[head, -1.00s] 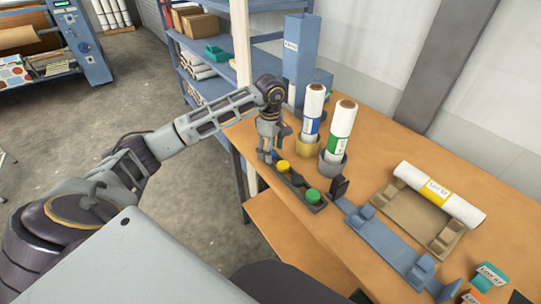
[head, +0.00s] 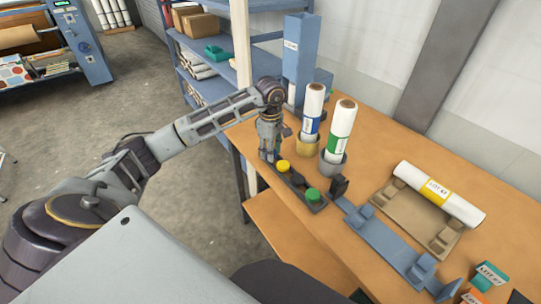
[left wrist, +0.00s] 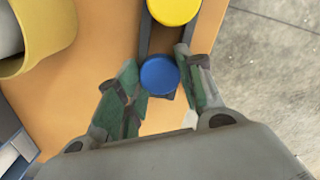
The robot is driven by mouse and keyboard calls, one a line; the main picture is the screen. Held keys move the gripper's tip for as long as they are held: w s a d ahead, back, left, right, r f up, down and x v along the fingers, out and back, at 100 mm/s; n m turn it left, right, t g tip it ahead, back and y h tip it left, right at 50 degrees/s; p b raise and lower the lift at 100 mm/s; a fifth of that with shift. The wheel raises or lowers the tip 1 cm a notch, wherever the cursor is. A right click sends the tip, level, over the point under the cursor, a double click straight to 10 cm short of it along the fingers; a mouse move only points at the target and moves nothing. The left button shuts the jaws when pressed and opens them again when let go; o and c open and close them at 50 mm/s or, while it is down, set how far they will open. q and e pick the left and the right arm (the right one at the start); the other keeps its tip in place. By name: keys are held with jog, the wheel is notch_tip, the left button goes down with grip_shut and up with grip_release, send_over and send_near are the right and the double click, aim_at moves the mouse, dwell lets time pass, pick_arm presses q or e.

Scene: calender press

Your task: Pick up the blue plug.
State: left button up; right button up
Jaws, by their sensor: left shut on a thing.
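The blue plug (left wrist: 159,75) shows in the left wrist view as a round blue cap at the end of a dark tray (head: 297,187). My left gripper (left wrist: 160,84) has its two green-padded fingers on either side of it and is shut on it. In the head view my left gripper (head: 269,156) points down at the tray's far end and hides the blue plug. A yellow plug (head: 283,166) sits beside it in the tray, and a green plug (head: 312,195) sits at the near end. My right gripper is not in view.
Two upright rolls, one with a blue label (head: 312,112) and one with a green label (head: 340,130), stand in cups close to the gripper. A blue cradle (head: 390,245) and a roll lying on a tan cradle (head: 438,192) are to the right. A blue shelf (head: 215,75) stands behind.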

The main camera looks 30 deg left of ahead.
pick_arm(q)
jog(key=shift+r, duration=0.6)
notch_tip(320, 180, up, 7)
jog(key=shift+r, duration=0.9)
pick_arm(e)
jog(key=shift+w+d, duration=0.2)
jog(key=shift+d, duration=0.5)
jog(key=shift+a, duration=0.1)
